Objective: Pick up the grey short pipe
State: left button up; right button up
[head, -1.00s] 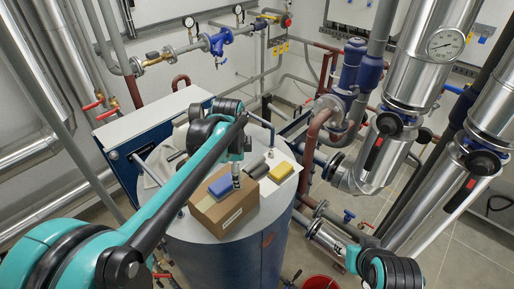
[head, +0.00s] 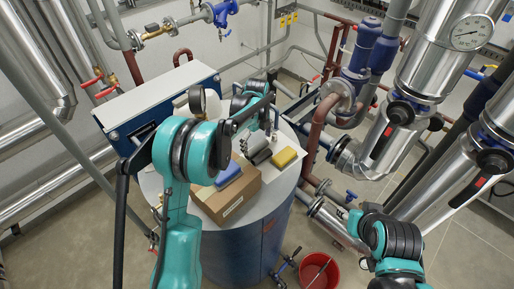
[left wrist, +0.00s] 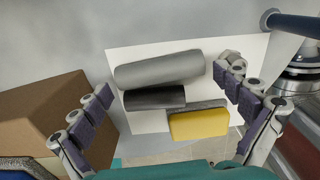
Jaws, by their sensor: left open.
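A light grey short pipe (left wrist: 160,70) lies on a white sheet (left wrist: 118,58) in the left wrist view; it shows small in the head view (head: 254,142). A shorter dark grey cylinder (left wrist: 154,97) lies beside it, nearer the bottom of the picture. My left gripper (left wrist: 163,82) is open and empty, its fingers on either side of the two cylinders, with the grey pipe between them. I cannot tell how far above them it is. In the head view my left gripper is over the drum top, partly hidden by my arm. My right gripper is not seen.
A cardboard box (left wrist: 35,105) stands close by the left finger. A yellow sponge (left wrist: 198,124) and a metal fitting (left wrist: 230,57) lie near the right finger. In the head view, a blue sponge (head: 228,174) is on the box. A red bucket (head: 320,270) stands on the floor.

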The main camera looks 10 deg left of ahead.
pick_arm(q)
jog(key=shift+f, duration=0.7)
jog(key=shift+r, duration=0.1)
jog(key=c, duration=1.4)
